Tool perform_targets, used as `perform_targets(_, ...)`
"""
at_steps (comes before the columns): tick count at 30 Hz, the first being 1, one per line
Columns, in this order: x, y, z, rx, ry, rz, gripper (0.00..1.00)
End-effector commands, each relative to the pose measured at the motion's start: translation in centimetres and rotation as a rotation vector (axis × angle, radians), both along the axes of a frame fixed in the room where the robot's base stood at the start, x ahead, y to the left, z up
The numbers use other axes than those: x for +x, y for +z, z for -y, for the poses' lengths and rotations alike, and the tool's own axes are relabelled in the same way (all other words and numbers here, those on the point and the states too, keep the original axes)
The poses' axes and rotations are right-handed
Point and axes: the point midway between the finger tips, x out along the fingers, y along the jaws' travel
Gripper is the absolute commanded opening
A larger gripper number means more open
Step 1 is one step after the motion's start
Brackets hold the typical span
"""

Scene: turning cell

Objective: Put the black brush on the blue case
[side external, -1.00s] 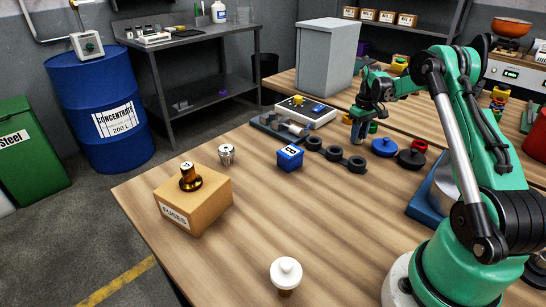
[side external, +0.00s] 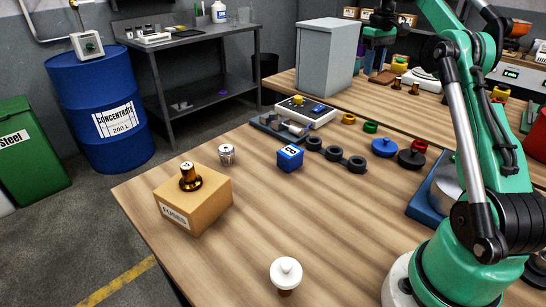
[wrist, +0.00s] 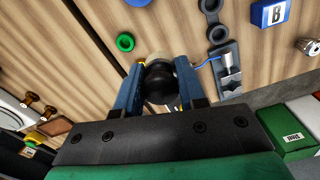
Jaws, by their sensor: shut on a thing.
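My gripper (side external: 374,48) is raised over the back of the bench in the side view, right of the grey cabinet. In the wrist view my gripper (wrist: 160,70) is shut on the black brush (wrist: 158,88), a dark rounded body with a pale part behind it. In the side view I cannot make out the brush clearly. The blue case (side external: 289,160), a small cube with a white label marked B, sits on the wooden bench in front of the black linked rings. It also shows at the top right of the wrist view (wrist: 270,13).
A cardboard fuse box (side external: 200,205) with a brass part on top is at the left. A white knob (side external: 286,272) stands in front. A small metal jar (side external: 227,153), black rings (side external: 335,154) and a metal clamp (side external: 275,128) surround the case. The middle front is clear.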

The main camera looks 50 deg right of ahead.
Motion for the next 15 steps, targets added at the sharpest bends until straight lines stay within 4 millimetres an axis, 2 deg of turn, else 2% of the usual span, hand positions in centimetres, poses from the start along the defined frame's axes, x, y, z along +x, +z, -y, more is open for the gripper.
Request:
perform_targets(2,0.3,0.4,-0.5,0.000,0.003,0.000,0.00)
perform_targets(5,1.6,1.2,-2.6,0.000,0.007,0.000,0.00)
perform_targets(10,4.9,2.9,-9.3,0.000,0.012,0.000,0.00)
perform_targets(15,6.6,4.4,-16.3,-0.001,0.011,0.000,0.00)
